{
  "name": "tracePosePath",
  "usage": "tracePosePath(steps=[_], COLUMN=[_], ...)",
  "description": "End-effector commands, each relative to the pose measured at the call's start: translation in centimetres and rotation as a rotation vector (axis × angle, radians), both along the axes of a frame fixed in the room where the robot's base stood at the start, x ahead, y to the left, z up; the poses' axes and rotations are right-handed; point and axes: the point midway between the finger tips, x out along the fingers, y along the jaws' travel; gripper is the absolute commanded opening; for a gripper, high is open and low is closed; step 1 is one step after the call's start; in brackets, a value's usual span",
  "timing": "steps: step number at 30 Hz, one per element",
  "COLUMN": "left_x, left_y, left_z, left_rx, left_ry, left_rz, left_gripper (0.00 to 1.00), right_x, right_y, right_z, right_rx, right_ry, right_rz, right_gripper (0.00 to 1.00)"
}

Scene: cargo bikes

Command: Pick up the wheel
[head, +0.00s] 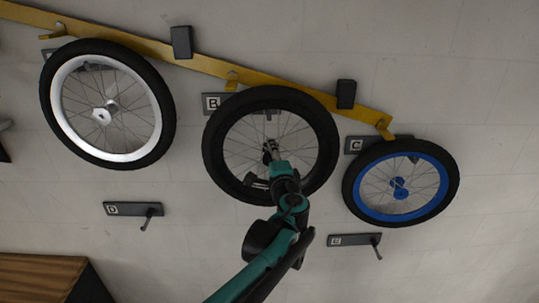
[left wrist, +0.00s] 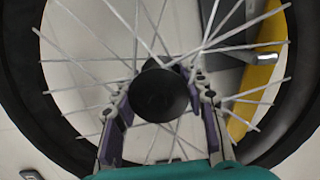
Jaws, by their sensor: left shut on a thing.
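A wheel with a black rim and black tyre (head: 327,150) hangs by the label B on the wall, in the middle of the head view. Its tyre (left wrist: 22,85) and spokes fill much of the left wrist view. My left gripper (head: 270,152) reaches up to the wheel's centre. In the left wrist view its two fingers are shut on the black hub (left wrist: 160,94), one on each side. The wheel is still close against the wall by its hook. My arm hides part of the lower rim. My right gripper is in neither view.
A white-rimmed wheel (head: 157,108) hangs at the left and a blue-rimmed wheel (head: 440,190) at the right, close by. A yellow rail (head: 205,63) runs above them. Empty labelled hooks (head: 133,209) (head: 354,240) stick out below. A wooden surface (head: 40,275) is at lower left.

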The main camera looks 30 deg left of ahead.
Motion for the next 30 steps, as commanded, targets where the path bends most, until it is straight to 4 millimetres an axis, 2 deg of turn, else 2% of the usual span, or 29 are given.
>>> tracePosePath(steps=[15,21,30], left_x=[-6.5,-7.6,-7.9], left_y=[-5.7,-6.6,-6.7], left_z=[4.6,5.4,5.5], left_rx=[0.003,0.003,0.003], left_ry=[0.000,0.000,0.000], left_rz=[-0.004,-0.002,0.000], left_gripper=[0.00,0.00,0.00], right_x=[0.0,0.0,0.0], right_y=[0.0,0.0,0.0], right_z=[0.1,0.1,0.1], right_rx=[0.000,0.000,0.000], right_ry=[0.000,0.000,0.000], right_rz=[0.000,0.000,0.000], right_gripper=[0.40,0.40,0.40])
